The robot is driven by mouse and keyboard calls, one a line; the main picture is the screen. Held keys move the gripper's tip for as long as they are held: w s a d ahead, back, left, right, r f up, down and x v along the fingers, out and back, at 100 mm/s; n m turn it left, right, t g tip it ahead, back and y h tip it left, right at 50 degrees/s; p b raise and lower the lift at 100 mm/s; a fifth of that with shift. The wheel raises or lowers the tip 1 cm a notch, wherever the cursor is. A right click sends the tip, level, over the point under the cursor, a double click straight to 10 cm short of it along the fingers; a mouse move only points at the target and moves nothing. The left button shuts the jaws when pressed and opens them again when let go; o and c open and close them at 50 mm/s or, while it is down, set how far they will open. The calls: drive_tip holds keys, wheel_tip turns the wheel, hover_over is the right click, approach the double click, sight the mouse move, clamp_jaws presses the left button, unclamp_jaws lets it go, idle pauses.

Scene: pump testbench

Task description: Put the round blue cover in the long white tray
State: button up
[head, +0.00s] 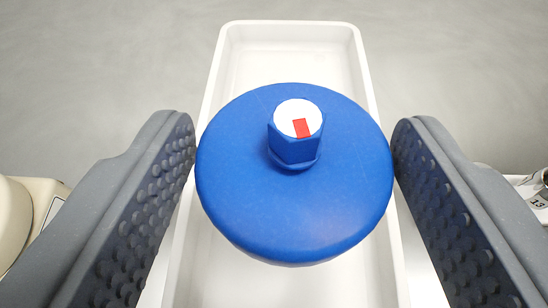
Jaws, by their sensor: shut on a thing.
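The round blue cover (240,180) has a hexagonal knob on top with a white face and a red mark. My gripper (294,148) is shut on the cover, one finger pad on its left rim and one on its right. The long white tray (215,75) lies below and behind the cover in the head view. The cover is over the tray and hides its middle part. The visible tray floor at the far and near ends is empty. How high the cover is above the tray floor is hard to tell from this view.
A cream-coloured object (18,215) stands at the left edge, partly hidden by my left finger. At the right edge is a small metallic part with a label (538,198). The grey floor (100,60) beyond the tray is clear.

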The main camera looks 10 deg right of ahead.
wheel_tip(320, 180, down, 10)
drive_tip(key=b, duration=0.4)
drive_tip(key=o, duration=0.8)
drive_tip(key=shift+r, duration=0.15)
drive_tip(key=shift+c, duration=0.2)
drive_tip(key=p+v, duration=0.3)
drive_tip(key=v, duration=0.9)
drive_tip(key=shift+r, duration=0.15)
